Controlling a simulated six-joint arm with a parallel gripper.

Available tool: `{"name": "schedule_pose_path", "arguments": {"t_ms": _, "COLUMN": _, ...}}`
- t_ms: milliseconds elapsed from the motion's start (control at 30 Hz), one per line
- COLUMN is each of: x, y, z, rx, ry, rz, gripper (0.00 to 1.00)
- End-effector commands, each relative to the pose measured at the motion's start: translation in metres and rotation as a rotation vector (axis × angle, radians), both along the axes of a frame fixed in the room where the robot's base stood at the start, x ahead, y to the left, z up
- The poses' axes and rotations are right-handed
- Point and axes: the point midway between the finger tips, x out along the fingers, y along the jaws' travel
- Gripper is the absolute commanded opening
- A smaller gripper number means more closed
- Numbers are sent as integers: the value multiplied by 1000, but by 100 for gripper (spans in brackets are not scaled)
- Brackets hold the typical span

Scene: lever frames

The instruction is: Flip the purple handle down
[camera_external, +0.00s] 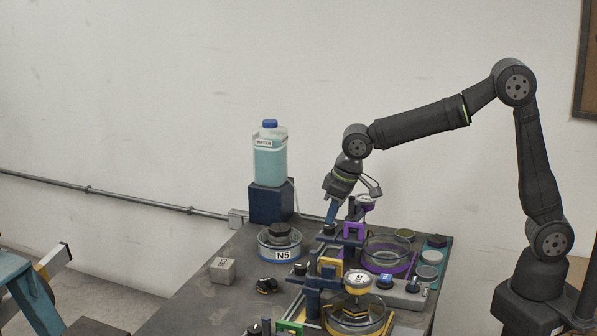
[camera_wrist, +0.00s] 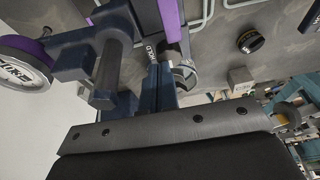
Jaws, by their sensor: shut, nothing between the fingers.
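The purple handle (camera_external: 354,229) shows in the external view as a small square-cornered bracket on a dark blue lever frame, right of my gripper. In the wrist view a purple bar (camera_wrist: 170,20), probably part of it, runs up to the top edge beyond the fingers. My gripper (camera_external: 331,221) points down at the left side of this frame, its blue fingers shut and empty. The fingers (camera_wrist: 153,70) show in the wrist view beside a dark cylinder (camera_wrist: 107,75) of the frame. I cannot tell whether they touch anything. A purple-rimmed gauge (camera_wrist: 20,72) sits at the wrist view's left.
A yellow handle (camera_external: 330,266) and a green handle (camera_external: 290,327) stand nearer the front. A glass dish with a purple base (camera_external: 386,265) lies to the right. A water jug (camera_external: 270,155) stands on a blue block behind left.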

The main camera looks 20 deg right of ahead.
Motion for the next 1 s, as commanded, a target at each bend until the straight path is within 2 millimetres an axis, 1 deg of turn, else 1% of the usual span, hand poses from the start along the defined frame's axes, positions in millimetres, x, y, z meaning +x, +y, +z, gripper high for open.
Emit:
{"name": "schedule_pose_path", "arguments": {"t_ms": 67, "x": 0, "y": 0, "z": -5, "rx": -1, "ry": 1, "rz": 0, "gripper": 0}}
{"name": "schedule_pose_path", "arguments": {"t_ms": 300, "x": 0, "y": -1, "z": -7, "rx": -4, "ry": 2, "rz": 0, "gripper": 0}}
{"name": "schedule_pose_path", "arguments": {"t_ms": 467, "x": 0, "y": -1, "z": -4, "rx": -4, "ry": 3, "rz": 0, "gripper": 0}}
{"name": "schedule_pose_path", "arguments": {"t_ms": 567, "x": 0, "y": 0, "z": 8, "rx": -1, "ry": 1, "rz": 0, "gripper": 0}}
{"name": "schedule_pose_path", "arguments": {"t_ms": 667, "x": 0, "y": 0, "z": 29, "rx": 5, "ry": -4, "rz": 0, "gripper": 0}}
{"name": "schedule_pose_path", "arguments": {"t_ms": 733, "x": -1, "y": -1, "z": 47, "rx": 8, "ry": -6, "rz": 1, "gripper": 0}}
{"name": "schedule_pose_path", "arguments": {"t_ms": 900, "x": -10, "y": -9, "z": 87, "rx": 9, "ry": -7, "rz": 2, "gripper": 0}}
{"name": "schedule_pose_path", "arguments": {"t_ms": 1000, "x": -14, "y": -13, "z": 106, "rx": 8, "ry": -6, "rz": 2, "gripper": 0}}
